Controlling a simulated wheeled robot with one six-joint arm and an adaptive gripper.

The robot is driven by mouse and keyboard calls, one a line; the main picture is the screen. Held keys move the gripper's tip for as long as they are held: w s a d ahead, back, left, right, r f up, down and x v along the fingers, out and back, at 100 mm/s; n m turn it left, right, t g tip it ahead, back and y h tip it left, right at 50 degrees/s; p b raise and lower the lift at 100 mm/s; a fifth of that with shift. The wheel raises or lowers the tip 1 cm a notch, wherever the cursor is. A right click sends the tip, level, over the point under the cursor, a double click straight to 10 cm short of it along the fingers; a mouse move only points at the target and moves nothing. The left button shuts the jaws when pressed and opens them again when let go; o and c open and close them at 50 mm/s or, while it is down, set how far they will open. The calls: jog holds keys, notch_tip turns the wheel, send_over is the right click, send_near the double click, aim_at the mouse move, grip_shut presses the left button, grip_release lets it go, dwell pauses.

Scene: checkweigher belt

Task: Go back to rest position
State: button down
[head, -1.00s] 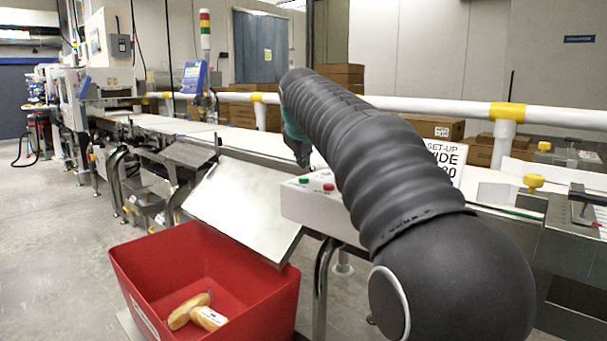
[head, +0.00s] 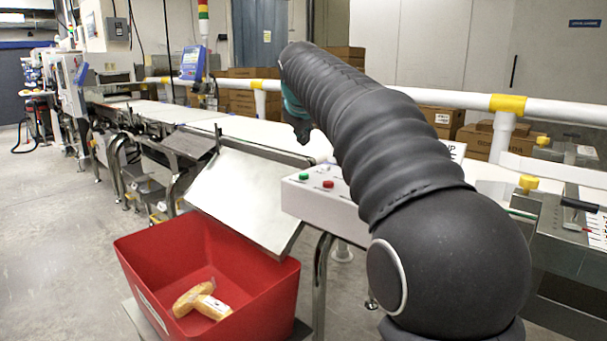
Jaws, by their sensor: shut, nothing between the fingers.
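My arm, in a black ribbed sleeve, rises from the lower right of the head view and reaches up and left over the belt line. At its far end is a teal wrist part, and below it my dark gripper (head: 303,132) points down above the white conveyor belt (head: 250,130). The gripper is small and partly hidden by the arm. It looks shut, with nothing seen in it, and it is apart from the belt.
A red bin (head: 150,262) holding wrapped bread rolls (head: 203,301) stands below a metal chute (head: 245,190). A control box (head: 318,190) with green and red buttons is beside my arm. A white rail (head: 440,98) with yellow joints runs behind.

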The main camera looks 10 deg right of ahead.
jog(key=s+f+m+g, duration=0.1)
jog(key=s+f+m, duration=0.1)
jog(key=s+f, duration=0.7)
jog(key=s+f+m+g+y, duration=0.1)
jog(key=s+f, duration=0.7)
jog(key=s, duration=0.9)
jog(key=s+f+m+g+y, duration=0.1)
jog(key=s+f+m, duration=0.2)
jog(key=s+f, duration=0.6)
jog(key=s, duration=0.5)
jog(key=shift+f+m, duration=0.3)
jog(key=shift+f, duration=0.05)
jog(key=shift+d, duration=0.1)
